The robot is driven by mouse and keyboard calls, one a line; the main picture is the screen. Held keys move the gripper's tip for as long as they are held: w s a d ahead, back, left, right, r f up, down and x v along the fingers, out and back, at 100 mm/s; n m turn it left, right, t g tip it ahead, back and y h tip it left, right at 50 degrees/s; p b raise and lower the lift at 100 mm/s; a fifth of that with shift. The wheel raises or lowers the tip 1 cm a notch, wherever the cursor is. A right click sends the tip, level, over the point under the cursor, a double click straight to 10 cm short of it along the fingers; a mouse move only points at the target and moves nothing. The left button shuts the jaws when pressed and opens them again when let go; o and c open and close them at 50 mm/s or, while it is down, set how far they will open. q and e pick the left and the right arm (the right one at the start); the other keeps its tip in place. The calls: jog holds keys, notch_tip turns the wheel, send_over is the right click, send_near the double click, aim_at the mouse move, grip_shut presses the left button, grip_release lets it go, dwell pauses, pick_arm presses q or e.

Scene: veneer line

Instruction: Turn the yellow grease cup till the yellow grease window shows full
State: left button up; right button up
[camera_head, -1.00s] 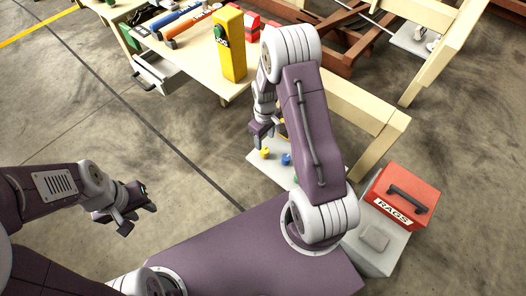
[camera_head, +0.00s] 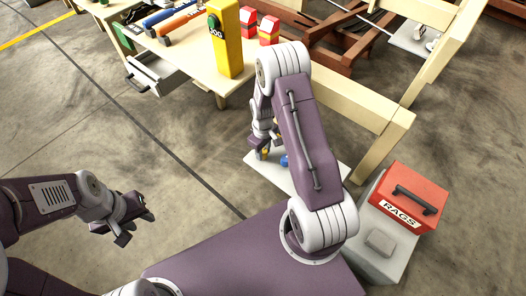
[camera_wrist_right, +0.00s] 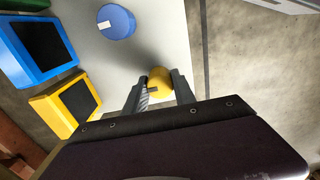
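The yellow grease cup (camera_wrist_right: 160,84) stands on a pale plate (camera_wrist_right: 170,30) and lies between the two fingers of my right gripper (camera_wrist_right: 160,88) in the right wrist view. I cannot tell whether the fingers press on it. In the head view my right gripper (camera_head: 263,152) is down at the yellow cup. The yellow grease window (camera_wrist_right: 72,104) is a yellow box with a dark face, left of the cup in the wrist view; its fill level is not readable. My left gripper (camera_head: 137,224) is open and empty, over the floor at the left.
A blue cup (camera_wrist_right: 116,22) stands near the yellow one, with a blue window box (camera_wrist_right: 38,45) beside the yellow box. A grey cabinet carries a red RAGS box (camera_head: 405,195) at the right. A wooden bench (camera_head: 190,55) with a yellow block (camera_head: 226,45) stands behind.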

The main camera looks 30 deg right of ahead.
jog(key=shift+r+m+p, duration=0.15)
jog(key=shift+m+p, duration=0.35)
jog(key=shift+p, duration=0.2)
grip_shut()
jog(key=shift+m+p, duration=2)
jog(key=shift+m, duration=0.4)
jog(key=o, duration=1.1)
grip_release()
